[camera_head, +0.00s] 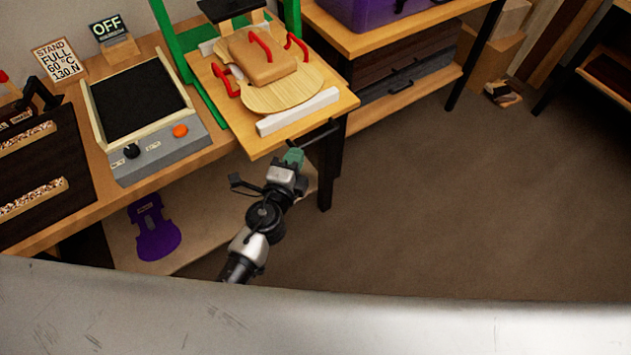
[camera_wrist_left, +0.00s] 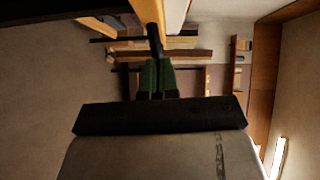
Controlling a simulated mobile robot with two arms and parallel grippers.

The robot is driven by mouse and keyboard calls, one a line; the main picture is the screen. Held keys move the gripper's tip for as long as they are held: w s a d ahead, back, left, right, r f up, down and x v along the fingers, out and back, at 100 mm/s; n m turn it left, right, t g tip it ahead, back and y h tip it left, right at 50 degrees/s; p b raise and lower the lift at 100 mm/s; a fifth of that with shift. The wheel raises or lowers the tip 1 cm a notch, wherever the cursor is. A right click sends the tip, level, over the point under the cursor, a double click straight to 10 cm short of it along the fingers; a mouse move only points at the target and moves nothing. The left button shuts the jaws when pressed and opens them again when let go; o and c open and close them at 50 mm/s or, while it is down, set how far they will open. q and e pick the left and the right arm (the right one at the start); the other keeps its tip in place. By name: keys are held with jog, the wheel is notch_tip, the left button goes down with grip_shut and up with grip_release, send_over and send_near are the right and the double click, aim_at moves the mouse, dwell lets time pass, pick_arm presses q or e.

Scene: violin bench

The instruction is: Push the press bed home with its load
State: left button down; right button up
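The press bed (camera_head: 345,98) is a wooden board standing out from the green press frame (camera_head: 200,95) toward the front of the bench. On it lie a pale violin-shaped plate (camera_head: 285,95), a tan block (camera_head: 262,62) on top of the plate, and red clamps (camera_head: 297,44) around the block. A white bar (camera_head: 297,112) lies along the bed's front. A black handle (camera_head: 322,131) sticks out at the front edge. My left gripper (camera_head: 294,156) is at this handle. In the left wrist view its green fingers (camera_wrist_left: 157,77) appear closed around the dark bar (camera_wrist_left: 155,40). My right gripper is out of view.
A heating plate (camera_head: 138,102) with a knob and orange button stands left of the press, with an OFF sign (camera_head: 107,28) behind. A purple violin-shaped piece (camera_head: 153,228) lies on the lower shelf. A purple bin (camera_head: 375,8) is on the right-hand bench. The floor (camera_head: 440,190) in front is clear.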

aim_at(274, 131)
pick_arm(q)
jog(key=w+a, duration=0.4)
jog(key=w, duration=0.1)
jog(key=w+a, duration=0.2)
jog(key=shift+w, duration=0.4)
jog(key=shift+d+f, duration=0.1)
